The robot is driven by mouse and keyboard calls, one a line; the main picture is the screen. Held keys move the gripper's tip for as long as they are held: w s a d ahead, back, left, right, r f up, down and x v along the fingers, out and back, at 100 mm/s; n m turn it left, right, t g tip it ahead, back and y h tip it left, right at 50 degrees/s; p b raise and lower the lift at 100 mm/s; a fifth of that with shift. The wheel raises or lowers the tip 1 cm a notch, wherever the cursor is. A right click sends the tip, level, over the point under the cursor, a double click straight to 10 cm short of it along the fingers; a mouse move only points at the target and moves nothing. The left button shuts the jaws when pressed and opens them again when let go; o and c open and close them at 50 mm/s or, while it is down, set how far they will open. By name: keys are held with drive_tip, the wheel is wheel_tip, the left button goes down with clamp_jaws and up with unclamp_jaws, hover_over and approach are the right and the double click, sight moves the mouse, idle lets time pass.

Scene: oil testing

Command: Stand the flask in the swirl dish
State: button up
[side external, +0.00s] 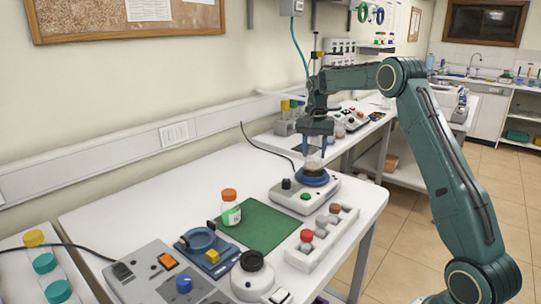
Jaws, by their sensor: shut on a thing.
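A small clear flask (314,164) with dark contents near its bottom is between the fingers of my gripper (314,150). My gripper points down and is shut on the flask, which looks upright. The round blue swirl dish (315,181) sits on top of a white machine (290,197) at the right part of the table. The flask is directly over the dish, with its bottom at or just above the dish. I cannot tell whether they touch.
A green mat (262,228) lies in front of the machine, with an orange-capped bottle (230,208) at its left. A white rack (325,238) with several capped vials stands to the right. A blue device (205,245) and a grey control box (160,280) are nearer. The table's back left is clear.

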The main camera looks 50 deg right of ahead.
drive_tip(key=shift+f, duration=1.3)
drive_tip(key=shift+f, duration=0.1)
drive_tip(key=o, duration=1)
wheel_tip(320, 180, up, 12)
